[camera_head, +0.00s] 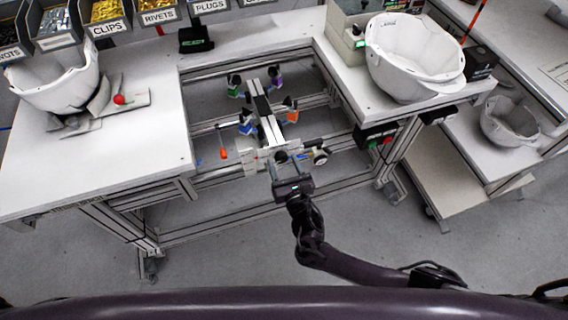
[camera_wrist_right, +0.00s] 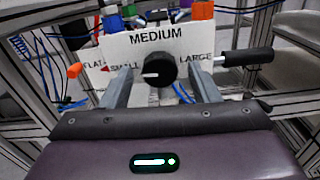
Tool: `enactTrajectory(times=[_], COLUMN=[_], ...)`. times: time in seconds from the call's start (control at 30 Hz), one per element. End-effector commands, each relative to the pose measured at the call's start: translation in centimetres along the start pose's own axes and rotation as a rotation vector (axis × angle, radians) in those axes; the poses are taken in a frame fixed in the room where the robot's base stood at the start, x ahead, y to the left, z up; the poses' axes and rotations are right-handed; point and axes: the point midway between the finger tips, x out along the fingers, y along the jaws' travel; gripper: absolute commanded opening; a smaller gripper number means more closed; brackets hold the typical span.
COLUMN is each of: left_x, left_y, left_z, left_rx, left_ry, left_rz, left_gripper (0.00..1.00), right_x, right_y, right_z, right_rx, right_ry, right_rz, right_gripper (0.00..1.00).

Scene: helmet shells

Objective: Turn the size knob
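The size knob (camera_wrist_right: 160,70) is round and black with a white pointer mark, in front of a white plate (camera_wrist_right: 125,50) lettered FLAT, SMALL, MEDIUM and LARGE. The mark points left, towards SMALL. In the head view the knob (camera_head: 281,156) shows small at the near end of the fixture. My right gripper (camera_head: 291,174) is just in front of it. In the right wrist view its fingers (camera_wrist_right: 160,88) stand apart, one to each side of the knob, with gaps showing; I cannot tell their exact depth. My left gripper is not in view.
A black-handled lever (camera_wrist_right: 248,57) sticks out right of the plate, and an orange-tipped lever (camera_head: 223,153) to the left. Metal rails frame the fixture. White helmet shells stand on the left bench (camera_head: 65,88), right bench (camera_head: 415,60) and lower cart (camera_head: 510,122).

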Motion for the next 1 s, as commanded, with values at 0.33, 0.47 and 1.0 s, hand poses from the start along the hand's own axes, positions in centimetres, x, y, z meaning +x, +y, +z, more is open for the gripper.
enactTrajectory(times=[0.33,0.47,1.0], left_x=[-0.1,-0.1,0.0], left_y=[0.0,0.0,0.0], left_z=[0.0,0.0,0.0], left_rx=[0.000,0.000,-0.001], left_ry=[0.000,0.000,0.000], left_rz=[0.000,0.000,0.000], left_gripper=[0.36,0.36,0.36], right_x=[-1.9,-4.2,-7.8], right_y=[0.0,-0.1,0.0], right_z=[-0.1,-0.1,0.0], right_rx=[0.000,0.001,0.000], right_ry=[0.002,0.002,-0.001], right_rz=[0.001,0.000,0.000], right_gripper=[0.55,0.55,0.55])
